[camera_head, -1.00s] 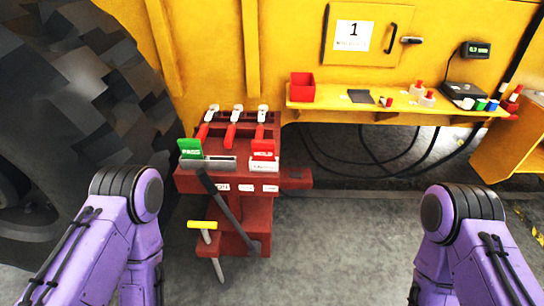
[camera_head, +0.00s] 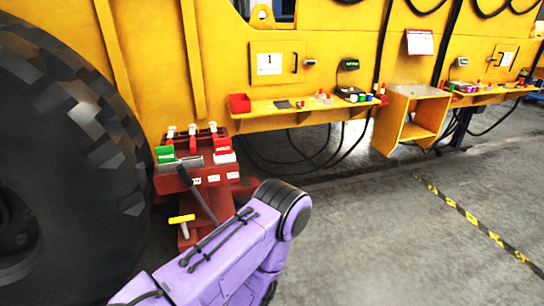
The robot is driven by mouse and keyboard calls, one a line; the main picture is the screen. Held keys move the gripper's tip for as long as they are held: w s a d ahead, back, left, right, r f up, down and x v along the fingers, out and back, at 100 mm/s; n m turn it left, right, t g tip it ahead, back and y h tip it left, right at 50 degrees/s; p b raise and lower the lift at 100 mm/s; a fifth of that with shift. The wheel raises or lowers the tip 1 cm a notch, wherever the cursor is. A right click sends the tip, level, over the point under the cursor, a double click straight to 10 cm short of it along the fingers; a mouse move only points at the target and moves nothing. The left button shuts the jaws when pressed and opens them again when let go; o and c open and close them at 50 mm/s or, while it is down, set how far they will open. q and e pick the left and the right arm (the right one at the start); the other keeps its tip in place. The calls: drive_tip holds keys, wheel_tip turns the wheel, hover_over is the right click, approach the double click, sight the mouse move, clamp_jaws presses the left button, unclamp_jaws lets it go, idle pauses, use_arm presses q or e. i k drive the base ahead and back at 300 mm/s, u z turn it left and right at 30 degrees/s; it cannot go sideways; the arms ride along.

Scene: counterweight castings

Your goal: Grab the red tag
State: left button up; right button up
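The red tag (camera_head: 222,143) stands on the right of the dark red stand (camera_head: 222,174), above a white holder. Its lettering is too small to read now. A green tag (camera_head: 165,154) stands at the left of the same stand. One purple arm of mine, coming in from the lower left, crosses in front of the stand's lower part. Neither of my grippers is in view.
A huge black tyre (camera_head: 60,130) stands left of the stand. A yellow shelf (camera_head: 290,115) behind holds a red bin (camera_head: 240,103) and small items. A yellow cabinet (camera_head: 410,120) stands right. The grey floor (camera_head: 400,240) at right is clear, with a striped line.

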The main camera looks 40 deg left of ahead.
sight(223, 145)
drive_tip(key=z, duration=0.1)
drive_tip(key=i, duration=0.85)
drive_tip(key=u, duration=0.4)
drive_tip(key=i, duration=0.9)
drive_tip(key=u, duration=1.35)
drive_tip(key=i, duration=0.75)
drive_tip(key=u, duration=0.9)
